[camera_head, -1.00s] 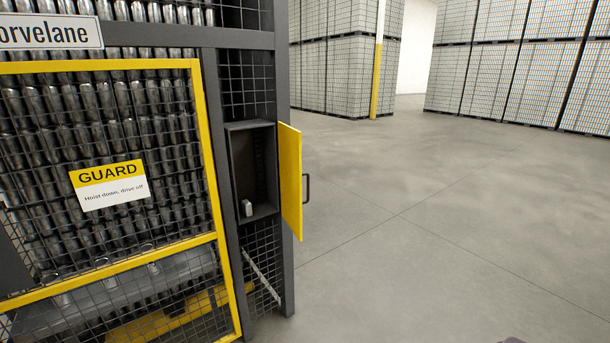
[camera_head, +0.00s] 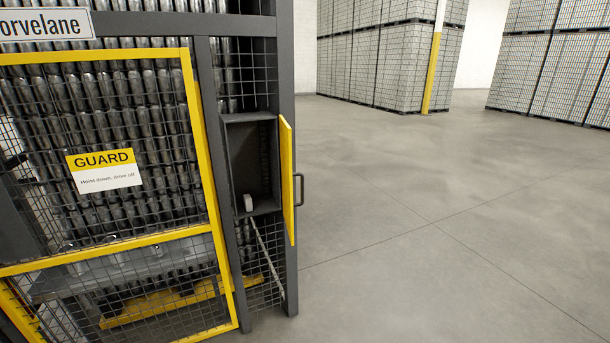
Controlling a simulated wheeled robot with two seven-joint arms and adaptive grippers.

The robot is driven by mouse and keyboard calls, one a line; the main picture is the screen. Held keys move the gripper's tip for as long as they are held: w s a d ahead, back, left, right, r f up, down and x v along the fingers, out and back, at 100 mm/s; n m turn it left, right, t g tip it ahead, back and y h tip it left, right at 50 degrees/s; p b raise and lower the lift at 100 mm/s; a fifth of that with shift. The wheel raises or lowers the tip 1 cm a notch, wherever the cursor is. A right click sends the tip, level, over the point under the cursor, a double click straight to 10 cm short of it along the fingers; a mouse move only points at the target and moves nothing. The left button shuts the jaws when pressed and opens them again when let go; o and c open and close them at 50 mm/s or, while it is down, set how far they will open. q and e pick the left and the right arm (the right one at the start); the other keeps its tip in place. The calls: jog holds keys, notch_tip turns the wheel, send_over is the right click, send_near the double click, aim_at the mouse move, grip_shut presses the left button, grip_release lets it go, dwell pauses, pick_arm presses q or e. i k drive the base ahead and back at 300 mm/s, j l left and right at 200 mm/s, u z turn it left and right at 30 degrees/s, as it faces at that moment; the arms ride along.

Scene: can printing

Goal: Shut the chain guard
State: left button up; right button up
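The chain guard looks to be the small yellow door (camera_head: 287,180) on the side of the dark machine frame. It stands open, hinged at the right of a dark recessed box (camera_head: 250,160), and shows nearly edge-on. A dark bar handle (camera_head: 299,189) sits on its outer face. Inside the box, near the bottom, is a small pale object (camera_head: 248,202). A light strip (camera_head: 266,258) runs down from the box behind mesh. Neither of my grippers is in view.
A yellow-framed mesh panel (camera_head: 205,165) with a "GUARD" sign (camera_head: 104,171) covers rows of metal cans at left. A dark post (camera_head: 286,60) stands beside the box. Open concrete floor (camera_head: 420,220) lies to the right. Stacked can pallets (camera_head: 390,60) and a yellow-white post (camera_head: 432,70) stand behind.

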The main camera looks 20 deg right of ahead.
aim_at(285, 131)
jog(key=l, duration=0.55)
jog(key=k+l, duration=0.15)
jog(key=l, duration=0.95)
jog(key=k, duration=0.05)
